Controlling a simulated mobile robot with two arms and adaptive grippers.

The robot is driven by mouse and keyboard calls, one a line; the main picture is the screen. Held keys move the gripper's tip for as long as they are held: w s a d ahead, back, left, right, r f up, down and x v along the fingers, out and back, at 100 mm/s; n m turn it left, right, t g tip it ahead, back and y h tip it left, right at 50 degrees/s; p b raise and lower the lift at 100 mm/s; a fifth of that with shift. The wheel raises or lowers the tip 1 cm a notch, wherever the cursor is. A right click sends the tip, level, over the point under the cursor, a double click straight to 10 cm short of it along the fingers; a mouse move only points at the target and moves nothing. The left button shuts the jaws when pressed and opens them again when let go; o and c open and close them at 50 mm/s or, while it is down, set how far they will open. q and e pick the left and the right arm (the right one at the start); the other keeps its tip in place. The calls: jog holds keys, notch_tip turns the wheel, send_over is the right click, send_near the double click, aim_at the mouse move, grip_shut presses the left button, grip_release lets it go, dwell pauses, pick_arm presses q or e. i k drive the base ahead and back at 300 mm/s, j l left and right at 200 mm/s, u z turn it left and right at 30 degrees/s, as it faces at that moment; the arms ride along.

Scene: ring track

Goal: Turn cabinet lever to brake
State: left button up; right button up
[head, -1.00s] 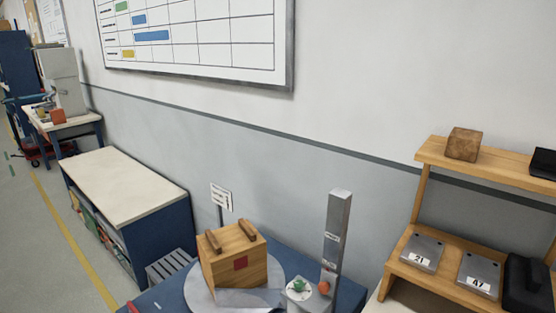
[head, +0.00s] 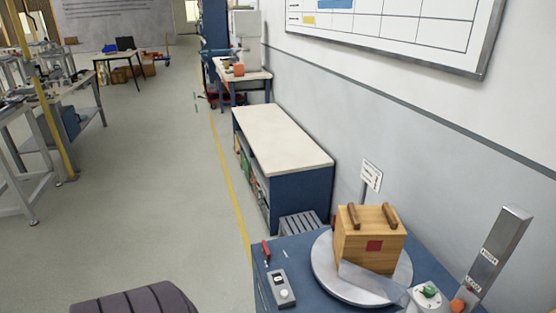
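A blue cabinet (head: 262,285) stands at the bottom right in the head view, with a round grey turntable (head: 324,271) on top. A small red handle-like part (head: 266,252) sits at the cabinet's left side; I cannot tell for certain that it is the lever, and no brake marking is readable. A grey control box (head: 281,288) with a pale knob or switch is near the front left edge. A wooden box (head: 369,240) with two handles and a red square rests on the turntable. Neither gripper is clearly in view.
A grey post (head: 498,247) and a small panel with green and red-orange knobs (head: 430,293) stand at the right. A white-topped bench (head: 285,140) is beyond. A dark ribbed object (head: 135,303) shows at the bottom left. The floor (head: 165,200) left of the cabinet is clear.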

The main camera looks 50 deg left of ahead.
aim_at(265, 249)
jog(key=j+u, duration=0.45)
jog(key=k+j+u, duration=0.1)
jog(key=j+u, duration=0.15)
jog(key=u, duration=0.2)
jog(key=j+u, duration=0.45)
jog(key=i+l, duration=0.05)
jog(key=l, duration=0.05)
